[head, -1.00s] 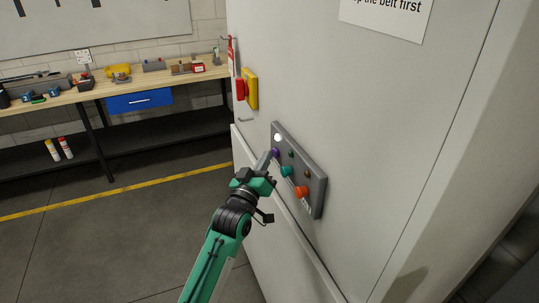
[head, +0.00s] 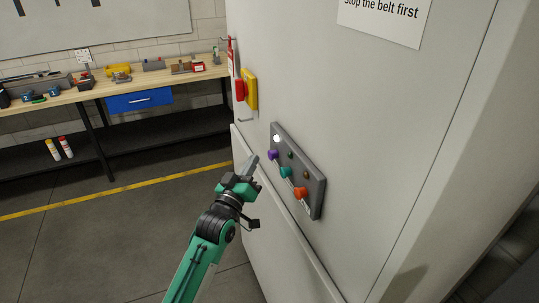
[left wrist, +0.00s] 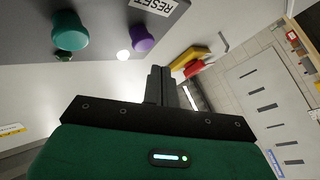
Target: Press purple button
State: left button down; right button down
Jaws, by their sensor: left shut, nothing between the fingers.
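The purple button (head: 272,155) is the leftmost of three large buttons on a grey control panel (head: 312,172) on the pale cabinet wall. A teal button (head: 286,172) and an orange button (head: 301,193) sit to its right. My left gripper (head: 252,162) is shut and empty, a little left of the purple button and apart from it. In the left wrist view the purple button (left wrist: 143,39) is above and left of the closed fingertips (left wrist: 159,70), beside a RESET label. The teal button (left wrist: 70,31) is farther left. My right gripper is not in view.
A glowing white light (head: 277,138) is above the purple button. A red and yellow switch (head: 250,89) is on the wall at upper left. A sign (head: 383,16) hangs above. A workbench (head: 120,85) stands at the back left. The floor left of the cabinet is clear.

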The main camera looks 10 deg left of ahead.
pick_arm(q)
jog(key=shift+s+a, duration=0.55)
jog(key=shift+a, duration=0.2)
jog(key=shift+s+a, duration=0.5)
jog(key=shift+a, duration=0.25)
